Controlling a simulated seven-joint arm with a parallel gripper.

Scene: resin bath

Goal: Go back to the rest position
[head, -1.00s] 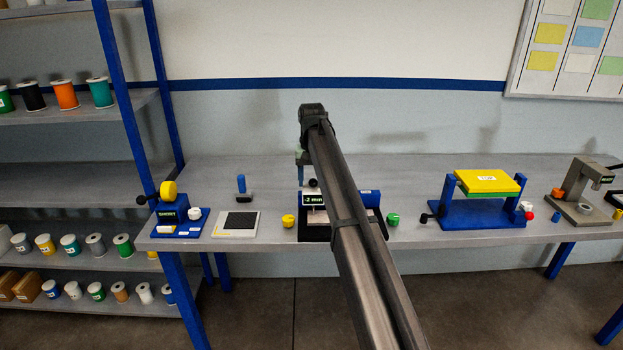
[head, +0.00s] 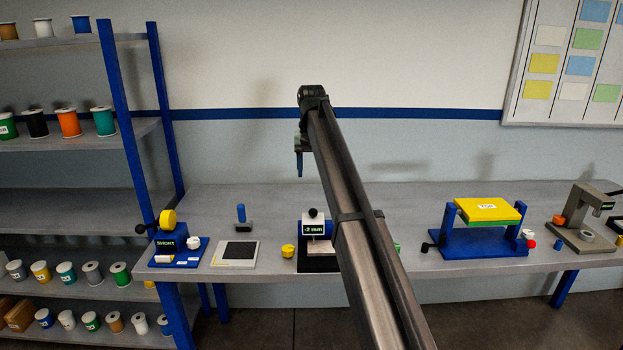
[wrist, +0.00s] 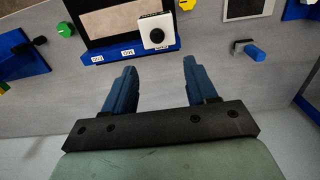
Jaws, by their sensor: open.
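My gripper (head: 299,164) hangs at the end of my arm above the bench, behind the station that shows "-2 mm" (head: 313,230). In the wrist view my gripper (wrist: 158,80) has its two blue fingers apart, with nothing between them. Below it in that view are the bench top and the "-2 mm" station with its white block and black knob (wrist: 156,33). The fingers are clear of the station and the bench. My arm hides part of the bench right of the station.
The bench (head: 400,200) holds a blue "SHORT" device (head: 166,243), a dark pad (head: 239,250), a blue-handled tool (head: 241,213), a yellow knob (head: 288,251), a blue stand with a yellow plate (head: 488,211) and a grey press (head: 582,215). A shelf of spools stands left.

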